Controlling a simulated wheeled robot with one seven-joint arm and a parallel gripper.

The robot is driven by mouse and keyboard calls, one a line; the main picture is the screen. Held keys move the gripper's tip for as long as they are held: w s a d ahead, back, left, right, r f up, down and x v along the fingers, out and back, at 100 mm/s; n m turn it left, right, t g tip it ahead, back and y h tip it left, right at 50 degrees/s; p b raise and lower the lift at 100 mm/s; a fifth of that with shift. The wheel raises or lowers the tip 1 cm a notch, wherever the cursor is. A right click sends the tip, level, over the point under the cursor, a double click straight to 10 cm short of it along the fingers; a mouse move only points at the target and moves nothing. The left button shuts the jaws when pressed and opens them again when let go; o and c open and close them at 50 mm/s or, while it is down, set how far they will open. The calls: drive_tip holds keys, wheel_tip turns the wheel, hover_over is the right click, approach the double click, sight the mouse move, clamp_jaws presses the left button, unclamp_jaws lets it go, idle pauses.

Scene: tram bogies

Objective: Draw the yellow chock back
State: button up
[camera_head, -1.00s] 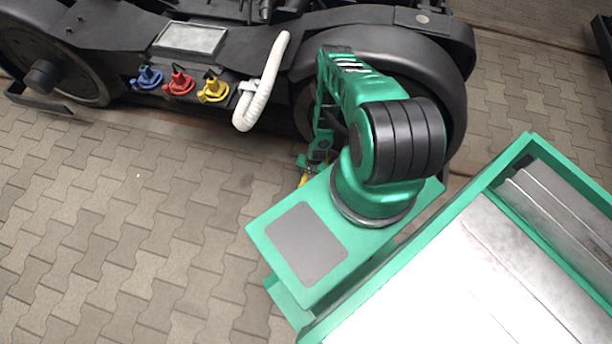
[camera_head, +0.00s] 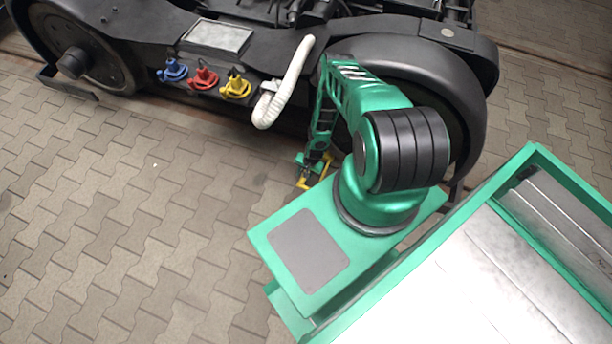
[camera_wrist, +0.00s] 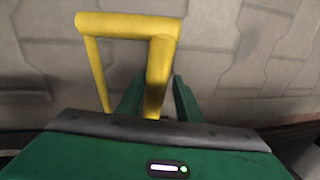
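The yellow chock (camera_wrist: 160,75) shows in the wrist view as a bent yellow tube, with a crossbar at the top and two legs. One leg lies between the green fingers of my gripper (camera_wrist: 158,98), which look closed against it. The lower part of the chock is hidden behind the gripper body. In the head view my gripper (camera_head: 313,168) is low beside the bogie wheel, with a small yellow part of the chock (camera_head: 304,184) showing beside it. My arm hides part of the wheel.
The dark bogie (camera_head: 400,60) stands across the back. Blue (camera_head: 173,71), red (camera_head: 204,78) and yellow (camera_head: 236,86) fittings and a white hose (camera_head: 286,88) are on its side. The paved floor (camera_head: 120,220) at left is clear.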

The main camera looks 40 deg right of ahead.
drive_tip(key=shift+o, duration=0.9)
drive_tip(key=shift+r, duration=0.2)
drive_tip(key=r, duration=0.3)
drive_tip(key=s+r, duration=0.1)
drive_tip(key=r, duration=0.2)
drive_tip(key=d+r, duration=0.1)
drive_tip(key=r, duration=0.3)
drive_tip(key=shift+s+r, duration=0.1)
drive_tip(key=shift+s, duration=0.2)
